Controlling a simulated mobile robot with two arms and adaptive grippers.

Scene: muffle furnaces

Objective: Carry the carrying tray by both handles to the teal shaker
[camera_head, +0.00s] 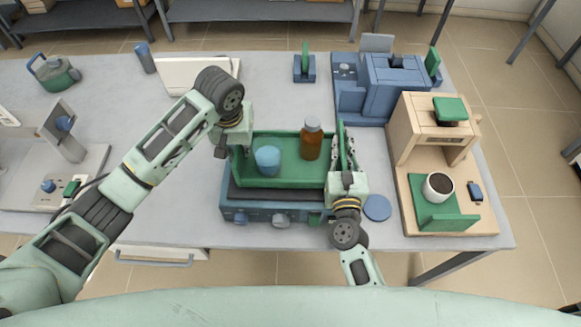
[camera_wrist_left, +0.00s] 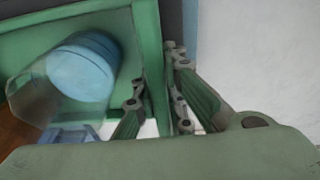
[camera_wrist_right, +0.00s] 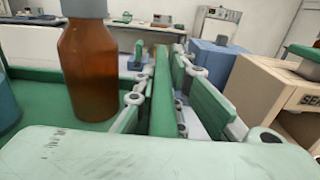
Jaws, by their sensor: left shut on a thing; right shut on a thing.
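The green carrying tray (camera_head: 285,180) holds a brown bottle (camera_head: 311,141) with a grey-blue cap and a light blue beaker-like vessel (camera_head: 267,159), both upright. It is over the rear of the teal shaker (camera_head: 254,216), a low unit with a dark top and front knobs; I cannot tell whether they touch. My left gripper (camera_head: 238,150) is shut on the tray's left handle; its fingers (camera_wrist_left: 158,100) straddle the green edge. My right gripper (camera_head: 345,160) is shut on the right handle; its fingers (camera_wrist_right: 160,100) clasp the green bar (camera_wrist_right: 163,80).
Right of the shaker are a blue disc (camera_head: 377,207) and a beige coffee-machine-like unit (camera_head: 418,145) with a cup (camera_head: 438,187). A blue machine (camera_head: 390,85) stands behind. A white open case (camera_head: 190,75) and a green kettle-like can (camera_head: 55,73) are at back left.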

